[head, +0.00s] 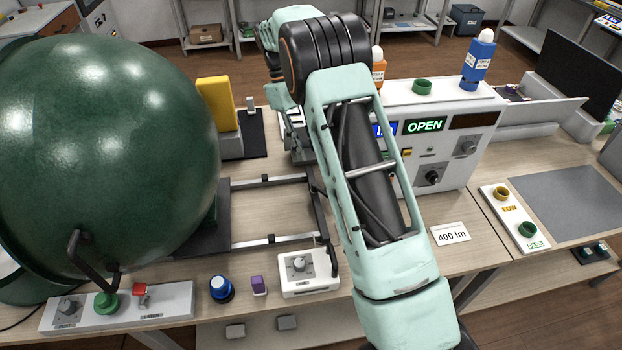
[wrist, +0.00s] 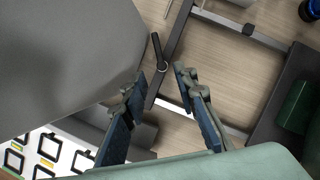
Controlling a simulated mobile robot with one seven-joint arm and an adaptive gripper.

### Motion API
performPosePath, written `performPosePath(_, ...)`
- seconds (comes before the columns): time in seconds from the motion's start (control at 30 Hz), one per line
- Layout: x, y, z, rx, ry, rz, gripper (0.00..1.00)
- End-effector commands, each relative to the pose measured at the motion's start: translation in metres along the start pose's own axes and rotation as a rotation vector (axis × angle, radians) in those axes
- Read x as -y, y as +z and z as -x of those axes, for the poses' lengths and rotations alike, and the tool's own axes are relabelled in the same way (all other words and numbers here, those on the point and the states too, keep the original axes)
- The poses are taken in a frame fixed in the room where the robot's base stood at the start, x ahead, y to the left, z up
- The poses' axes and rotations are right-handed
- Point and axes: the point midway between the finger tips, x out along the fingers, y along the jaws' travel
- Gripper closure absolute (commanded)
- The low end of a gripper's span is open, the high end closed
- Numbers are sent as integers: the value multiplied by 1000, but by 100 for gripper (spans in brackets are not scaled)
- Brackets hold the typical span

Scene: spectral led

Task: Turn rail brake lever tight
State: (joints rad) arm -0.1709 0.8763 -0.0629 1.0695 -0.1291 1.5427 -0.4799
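In the wrist view, a small black lever (wrist: 157,47) with a pale ring at its base stands beside the dark crossbar of the rail frame (wrist: 177,32). I take it to be the rail brake lever. My gripper (wrist: 167,80) is open. Its two dark fingers point toward the lever's base, with nothing visible between them. I cannot tell how far above the lever they are. In the head view, the rail frame (head: 270,240) lies on the table right of the big green sphere (head: 100,150). My arm crosses its right side there, and I cannot make out the lever.
A large grey surface (wrist: 60,60) fills the left of the wrist view, close to the lever. A panel with black square frames (wrist: 50,148) lies below it. In the head view, a white instrument (head: 455,145) stands behind my arm.

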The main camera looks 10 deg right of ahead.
Motion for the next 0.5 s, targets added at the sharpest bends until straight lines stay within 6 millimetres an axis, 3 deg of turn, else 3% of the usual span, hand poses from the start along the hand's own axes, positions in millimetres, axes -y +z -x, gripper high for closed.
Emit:
performPosePath(0.23, -3, 0, -24, 8, -2, -19, 73)
performPosePath(0.5, -3, 2, -75, 9, -1, -19, 73)
